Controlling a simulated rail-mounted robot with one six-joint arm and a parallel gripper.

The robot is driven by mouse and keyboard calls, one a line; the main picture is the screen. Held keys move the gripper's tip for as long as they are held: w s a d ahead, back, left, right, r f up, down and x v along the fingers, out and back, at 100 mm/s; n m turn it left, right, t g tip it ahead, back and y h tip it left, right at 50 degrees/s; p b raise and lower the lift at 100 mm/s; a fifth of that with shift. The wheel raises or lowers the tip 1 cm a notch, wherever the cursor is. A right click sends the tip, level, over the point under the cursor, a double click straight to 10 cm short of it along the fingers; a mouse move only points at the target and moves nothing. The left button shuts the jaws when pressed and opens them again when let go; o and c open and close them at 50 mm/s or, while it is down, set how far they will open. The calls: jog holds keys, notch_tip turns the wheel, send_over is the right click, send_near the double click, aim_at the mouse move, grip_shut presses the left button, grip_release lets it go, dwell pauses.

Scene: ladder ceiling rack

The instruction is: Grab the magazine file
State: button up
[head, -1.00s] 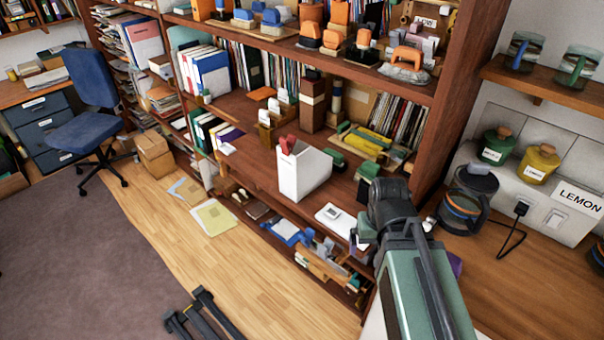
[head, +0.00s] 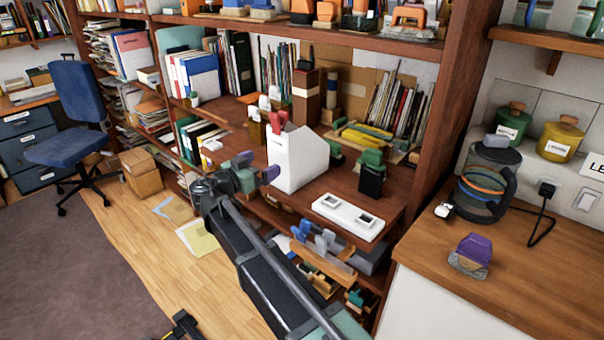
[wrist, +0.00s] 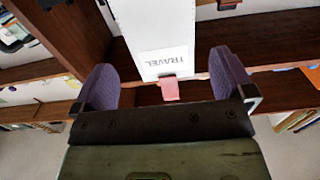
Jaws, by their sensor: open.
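The white magazine file (head: 299,160) stands upright on the brown shelf board, with a red piece (head: 277,122) at its top edge. In the wrist view the file (wrist: 152,30) shows its white face with a label reading "TRAVEL" and a pinkish-red tab below it. My gripper (head: 258,167) is open, just left of the file in the head view. In the wrist view the purple fingers of my gripper (wrist: 165,72) are spread on either side of the file's labelled end, with gaps at both sides. The file's far side is hidden.
A white device with two dark squares (head: 348,217) lies right of the file. A dark green-topped holder (head: 371,175) stands behind it. Small boxes with white cards (head: 258,125) stand close behind the file. An upper shelf (head: 340,35) runs overhead.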

aim_at(300, 149)
jog(key=x, duration=1)
jog(key=shift+w+d+f, duration=0.15)
jog(key=shift+w+d, duration=0.1)
jog(key=shift+d, duration=0.05)
jog(key=c, duration=1.6)
